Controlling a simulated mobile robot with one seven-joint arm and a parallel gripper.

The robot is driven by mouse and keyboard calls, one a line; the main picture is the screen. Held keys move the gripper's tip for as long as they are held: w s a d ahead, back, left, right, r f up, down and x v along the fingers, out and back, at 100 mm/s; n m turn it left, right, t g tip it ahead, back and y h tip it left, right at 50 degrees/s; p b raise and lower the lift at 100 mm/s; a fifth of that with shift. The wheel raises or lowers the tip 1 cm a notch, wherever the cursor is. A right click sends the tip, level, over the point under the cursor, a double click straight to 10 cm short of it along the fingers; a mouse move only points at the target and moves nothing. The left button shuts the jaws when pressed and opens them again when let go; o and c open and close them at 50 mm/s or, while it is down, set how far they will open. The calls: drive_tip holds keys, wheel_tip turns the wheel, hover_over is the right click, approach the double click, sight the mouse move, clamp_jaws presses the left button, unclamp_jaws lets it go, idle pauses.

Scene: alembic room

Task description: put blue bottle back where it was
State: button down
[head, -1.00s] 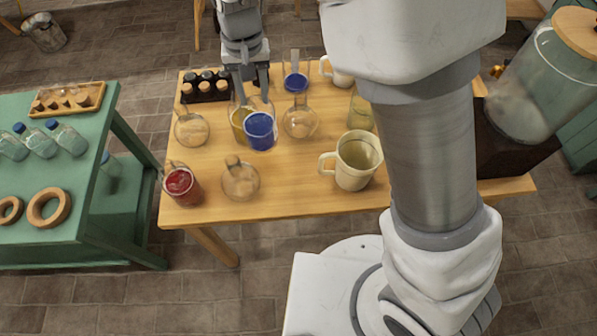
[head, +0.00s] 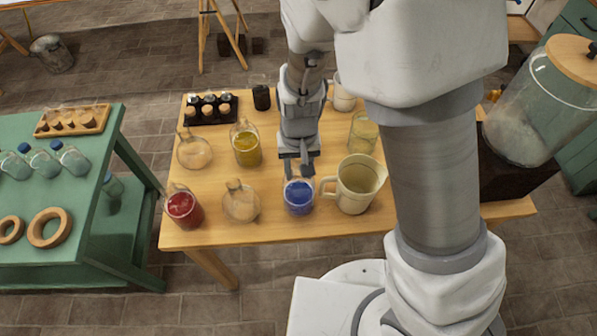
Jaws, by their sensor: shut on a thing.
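The blue bottle (head: 298,196), clear glass with blue contents, is upright at the front of the wooden table, between a clear round flask and the beige jug. My gripper (head: 299,166) comes down from above and is shut on the bottle's upper part. The neck is largely hidden by the fingers. I cannot tell whether the bottle's base touches the table.
On the wooden table (head: 232,226), a clear round flask (head: 241,203) stands left of the bottle and the beige jug (head: 354,186) is close on the right. A red-filled vessel (head: 184,208), a yellow-filled flask (head: 246,147) and a dark bottle rack (head: 209,108) stand further left.

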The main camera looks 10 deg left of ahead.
drive_tip(key=shift+f, duration=0.65)
drive_tip(key=shift+f, duration=0.15)
drive_tip(key=shift+c, duration=2.2)
unclamp_jaws()
wheel_tip(320, 180, up, 12)
drive_tip(key=s+d+r+m+t, duration=0.1)
drive_tip(key=s+d+r, duration=0.3)
drive_tip(key=d+r, duration=0.4)
drive_tip(key=s+d+r+m+t, duration=0.1)
drive_tip(key=s+d+r+t, duration=0.3)
drive_tip(key=d+r, duration=0.5)
drive_tip(key=d, duration=0.3)
drive_tip(key=shift+r+m+t+p, duration=0.25)
drive_tip(key=shift+m+t+p, duration=0.05)
